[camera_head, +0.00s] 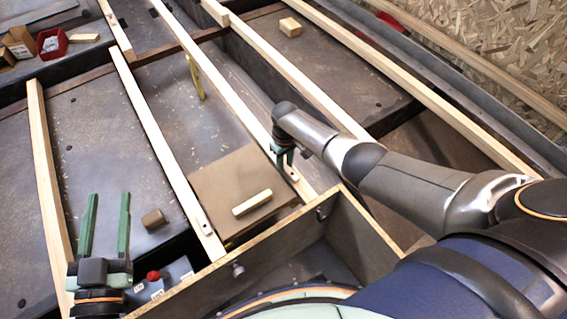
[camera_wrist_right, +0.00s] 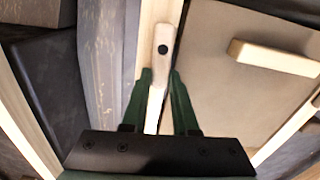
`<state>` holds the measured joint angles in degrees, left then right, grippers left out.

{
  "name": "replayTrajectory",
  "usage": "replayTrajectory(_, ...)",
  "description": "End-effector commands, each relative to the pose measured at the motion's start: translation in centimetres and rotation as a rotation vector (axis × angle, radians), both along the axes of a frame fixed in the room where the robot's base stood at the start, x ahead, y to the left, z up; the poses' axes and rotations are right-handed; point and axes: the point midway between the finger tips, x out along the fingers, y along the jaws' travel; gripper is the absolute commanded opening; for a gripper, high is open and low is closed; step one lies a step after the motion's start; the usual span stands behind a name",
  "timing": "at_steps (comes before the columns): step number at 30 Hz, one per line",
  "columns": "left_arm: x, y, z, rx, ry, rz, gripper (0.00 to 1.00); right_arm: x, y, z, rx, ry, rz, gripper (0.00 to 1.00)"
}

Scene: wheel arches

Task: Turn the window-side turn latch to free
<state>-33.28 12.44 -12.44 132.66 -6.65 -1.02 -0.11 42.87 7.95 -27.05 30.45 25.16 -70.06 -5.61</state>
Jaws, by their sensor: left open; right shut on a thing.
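The turn latch (camera_wrist_right: 163,46) is a small pale wooden bar with a dark pivot screw, lying along a pale wooden rail in the right wrist view. My right gripper (camera_wrist_right: 160,75) has its green fingers on both sides of the bar and is shut on it. In the head view my right gripper (camera_head: 284,152) is over the rail at the right edge of a brown panel (camera_head: 225,170), partly hiding the latch. The panel carries a wooden grip bar (camera_head: 252,203). A second latch (camera_head: 207,229) sits on the rail left of the panel. My left gripper (camera_head: 107,196) is open and empty at lower left.
An open wooden box frame (camera_head: 345,235) stands in front of the panel. Several long rails cross the dark floor. A small brown block (camera_head: 154,219), a wood block (camera_head: 290,27), a yellow upright piece (camera_head: 194,76) and a red bin (camera_head: 52,43) lie around.

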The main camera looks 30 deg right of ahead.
Motion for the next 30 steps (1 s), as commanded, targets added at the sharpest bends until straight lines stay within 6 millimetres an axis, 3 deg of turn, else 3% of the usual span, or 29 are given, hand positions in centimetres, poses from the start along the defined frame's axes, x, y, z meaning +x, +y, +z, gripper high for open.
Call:
replayTrajectory(22, 0.07, 0.05, -1.14, -0.001, 0.043, 0.006, 0.50, 0.14, -0.23, 0.06, 0.003, -0.003, -0.093, 0.00)
replayTrajectory(23, 0.07, 0.05, -1.14, -0.001, 0.043, 0.006, 0.50, 0.14, -0.23, 0.06, 0.003, -0.003, -0.093, 0.28)
replayTrajectory(30, 0.06, 0.05, -1.10, -0.003, 0.043, 0.007, 0.50, 0.12, -0.27, 0.05, 0.001, -0.002, -0.092, 0.55)
